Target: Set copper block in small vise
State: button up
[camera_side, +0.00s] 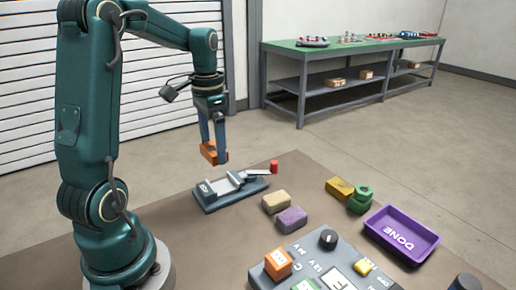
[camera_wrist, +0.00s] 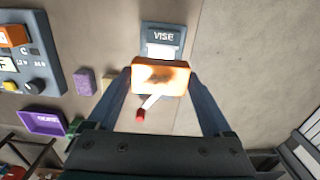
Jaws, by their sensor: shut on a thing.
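The copper block (camera_side: 209,153) is an orange-brown block held between the fingers of my gripper (camera_side: 214,143). In the wrist view the copper block (camera_wrist: 160,77) sits between the two fingertips of my gripper (camera_wrist: 160,84). The small vise (camera_side: 230,187) is a grey tool on the table with a red-knobbed handle (camera_side: 274,167). The block is in the air above the vise, apart from it. In the wrist view the vise (camera_wrist: 163,36) shows its "VISE" label, and the block hides part of it.
A tan block (camera_side: 275,202) and a purple block (camera_side: 291,220) lie right of the vise. Beyond them are a yellow block (camera_side: 340,188), a green part (camera_side: 360,200) and a purple DONE tray (camera_side: 401,234). A control panel (camera_side: 325,265) stands at the front.

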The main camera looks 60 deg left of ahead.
jog(key=shift+w+a+f, duration=0.25)
jog(key=shift+w+f, duration=0.35)
jog(key=shift+w, duration=0.15)
send_over(222, 187)
jog(key=shift+f, duration=2.7)
jog(key=shift+f, duration=1.25)
jog(key=o, duration=1)
jog(key=shift+c, duration=0.2)
jog(key=shift+r, duration=0.1)
jog(key=shift+r, duration=2.5)
